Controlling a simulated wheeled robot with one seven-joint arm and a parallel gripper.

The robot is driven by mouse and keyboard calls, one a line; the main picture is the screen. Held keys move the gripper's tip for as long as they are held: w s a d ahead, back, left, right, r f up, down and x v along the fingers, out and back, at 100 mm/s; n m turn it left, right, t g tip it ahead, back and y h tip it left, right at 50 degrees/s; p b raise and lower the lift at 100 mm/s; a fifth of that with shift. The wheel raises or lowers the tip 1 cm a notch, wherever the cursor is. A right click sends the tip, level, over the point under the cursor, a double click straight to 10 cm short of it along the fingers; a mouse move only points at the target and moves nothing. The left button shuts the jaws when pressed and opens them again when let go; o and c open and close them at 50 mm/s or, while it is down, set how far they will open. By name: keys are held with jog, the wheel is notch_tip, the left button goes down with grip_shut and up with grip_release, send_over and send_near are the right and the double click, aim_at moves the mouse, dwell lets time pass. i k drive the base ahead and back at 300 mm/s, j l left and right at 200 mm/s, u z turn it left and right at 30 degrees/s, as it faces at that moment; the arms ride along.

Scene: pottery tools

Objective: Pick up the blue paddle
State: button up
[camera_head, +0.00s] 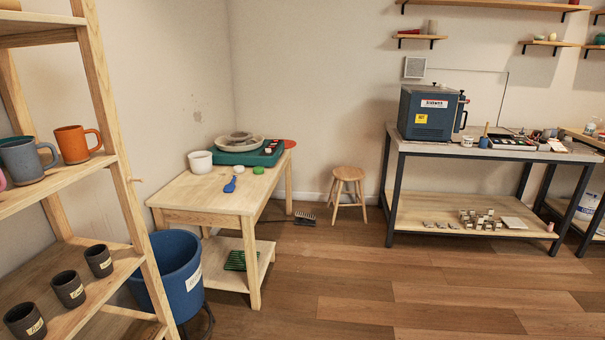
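The blue paddle (231,184) lies flat on the light wooden table (190,192), left of the middle of the picture. Its wider blue end points toward the front of the table and a thin part points toward the back. It lies apart from the other things, in front of a green disc (258,170) and a white disc (238,169). My gripper is not in view.
A white pot (200,161) and a green pottery wheel (250,154) stand behind the paddle. A shelf with mugs (128,190) and a blue bin (178,275) stand at the near left. A stool (347,180) is at the back. The floor (400,290) in front is clear.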

aim_at(229, 187)
jog(key=i+u, duration=0.3)
jog(key=i, duration=0.65)
jog(key=i+l+u, duration=0.15)
jog(key=i+u, duration=0.15)
jog(key=i, duration=0.65)
jog(key=i+l+u, duration=0.1)
jog(key=i+u, duration=0.2)
jog(key=i, duration=0.3)
